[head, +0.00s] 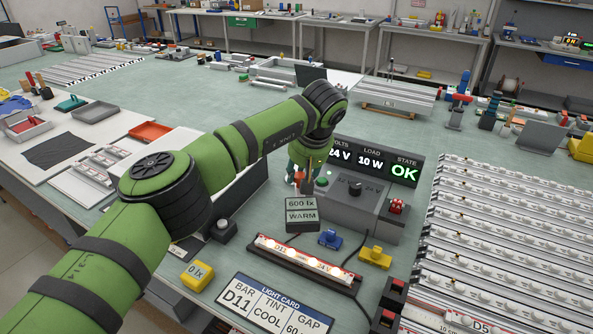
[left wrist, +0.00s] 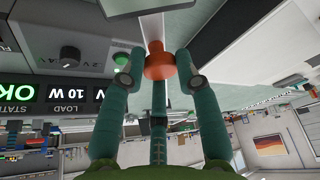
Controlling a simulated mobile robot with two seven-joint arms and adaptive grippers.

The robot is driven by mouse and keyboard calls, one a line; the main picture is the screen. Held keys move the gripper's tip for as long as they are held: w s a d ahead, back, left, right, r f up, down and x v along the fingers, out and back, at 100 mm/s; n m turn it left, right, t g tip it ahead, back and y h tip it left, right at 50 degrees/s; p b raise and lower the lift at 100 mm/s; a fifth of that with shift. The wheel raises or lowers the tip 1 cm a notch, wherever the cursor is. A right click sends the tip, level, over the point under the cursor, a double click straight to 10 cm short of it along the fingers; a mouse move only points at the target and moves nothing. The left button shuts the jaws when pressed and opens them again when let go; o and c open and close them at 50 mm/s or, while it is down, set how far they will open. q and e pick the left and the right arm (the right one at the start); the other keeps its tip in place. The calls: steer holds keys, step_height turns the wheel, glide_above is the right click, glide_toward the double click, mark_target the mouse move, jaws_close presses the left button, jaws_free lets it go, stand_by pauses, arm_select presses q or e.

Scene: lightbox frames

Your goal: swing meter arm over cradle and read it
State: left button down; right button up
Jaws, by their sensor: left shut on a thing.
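My left gripper (head: 300,174) is shut on the meter arm's orange-red knob, seen clearly in the left wrist view (left wrist: 158,64) between the fingers (left wrist: 158,78). The grip is partly hidden by my arm in the head view. The meter head (head: 302,215) reads "600 lx WARM". It appears just behind the cradle (head: 304,267); I cannot tell whether it is over it. A lit bar (head: 300,258) lies in the cradle, marked D11 and 24V. The light card (head: 277,306) reads bar D11, tint COOL, and a gap partly cut off. My right gripper is not in view.
The power supply (head: 355,205) shows 24 V, 10 W and OK. A yellow block (head: 198,275) reads "0 lx". Rows of light bars (head: 510,235) fill the right side.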

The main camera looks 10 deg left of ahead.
arm_select(q)
steer(key=shift+w+d+r, duration=0.2)
steer(key=shift+w+r, duration=0.05)
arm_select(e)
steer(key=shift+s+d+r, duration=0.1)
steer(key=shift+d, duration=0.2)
arm_select(q)
steer(key=shift+a, duration=0.15)
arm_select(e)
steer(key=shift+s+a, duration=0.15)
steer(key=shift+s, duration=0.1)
arm_select(q)
steer(key=c, duration=0.9)
jaws_free()
steer(key=shift+f, duration=0.1)
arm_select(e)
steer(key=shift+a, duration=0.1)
arm_select(q)
steer(key=v, duration=1.2)
